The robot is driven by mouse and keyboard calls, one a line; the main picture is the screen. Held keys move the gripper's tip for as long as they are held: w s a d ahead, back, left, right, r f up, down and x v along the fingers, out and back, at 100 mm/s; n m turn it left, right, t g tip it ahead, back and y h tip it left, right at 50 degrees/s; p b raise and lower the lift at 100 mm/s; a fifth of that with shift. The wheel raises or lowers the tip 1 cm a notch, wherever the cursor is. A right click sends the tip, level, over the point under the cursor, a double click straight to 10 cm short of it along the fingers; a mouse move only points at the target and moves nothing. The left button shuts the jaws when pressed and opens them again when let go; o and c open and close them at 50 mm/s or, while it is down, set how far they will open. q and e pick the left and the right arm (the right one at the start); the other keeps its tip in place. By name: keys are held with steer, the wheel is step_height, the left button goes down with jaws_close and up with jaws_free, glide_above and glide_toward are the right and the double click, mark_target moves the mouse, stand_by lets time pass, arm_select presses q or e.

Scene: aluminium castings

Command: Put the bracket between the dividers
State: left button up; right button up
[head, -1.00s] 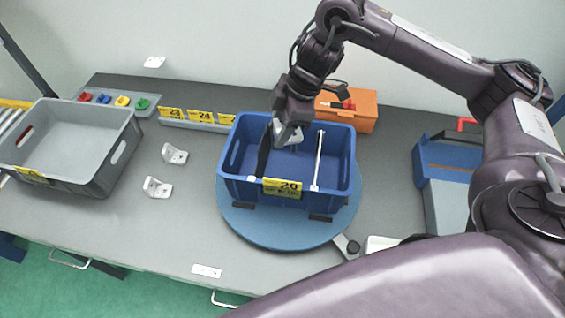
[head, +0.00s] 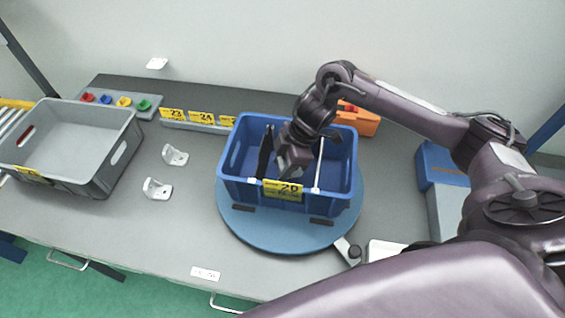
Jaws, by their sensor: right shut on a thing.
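The blue crate (head: 235,190) stands on a round blue turntable (head: 270,238). Inside it are a black divider (head: 265,152) on the left and a white divider (head: 319,165) on the right. My right gripper (head: 291,172) is down inside the crate, between the two dividers. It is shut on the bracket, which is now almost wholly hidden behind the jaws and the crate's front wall. I cannot tell whether the bracket touches the crate floor. Two other white brackets, one farther back (head: 174,155) and one nearer (head: 157,189), lie on the table to the left. My left gripper is out of view.
A grey crate (head: 118,165) stands at the far left, with coloured buttons (head: 123,101) behind it. Yellow number labels (head: 202,118) line the back. An orange box (head: 368,124) is behind the blue crate. A turntable handle (head: 348,250) sticks out at front right.

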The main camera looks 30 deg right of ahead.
steer(key=shift+f, duration=0.6)
steer(key=o, duration=1)
steer(key=shift+r, duration=0.1)
steer(key=shift+r, duration=0.3)
steer(key=v, duration=1.2)
steer(key=shift+s+r, duration=0.1)
steer(key=shift+r, duration=0.1)
